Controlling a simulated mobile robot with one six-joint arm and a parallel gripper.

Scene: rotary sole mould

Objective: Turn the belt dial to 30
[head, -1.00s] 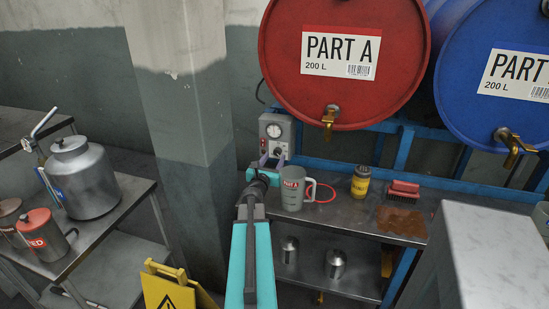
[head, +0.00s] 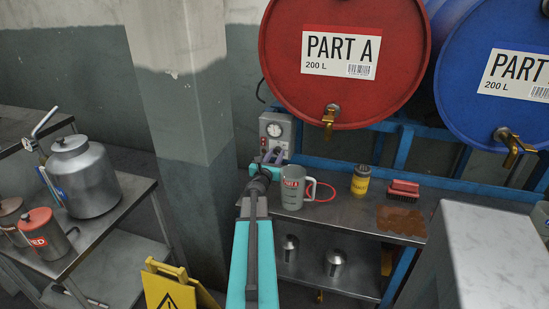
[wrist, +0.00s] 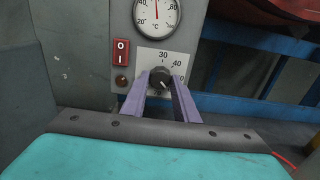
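The dial (wrist: 159,77) is a round black knob on a white scale plate (wrist: 172,58) on the grey control box (head: 272,122). The numbers 30 and 40 show above it, and another number at the right is partly hidden. A small light mark shows on the knob's lower right side, too small to read exactly. My gripper (wrist: 159,82) has its two purple fingers on either side of the knob, apart from each other. I cannot see clear contact with the knob. In the head view my gripper (head: 272,156) is at the box's lower front and hides the dial.
Above the dial are a temperature gauge (wrist: 157,12) and a red O/I switch (wrist: 121,51), with a brown button (wrist: 121,80) lower left. A grey mug (head: 292,189) stands close right of my gripper on the metal bench. A red drum (head: 345,85) overhangs above.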

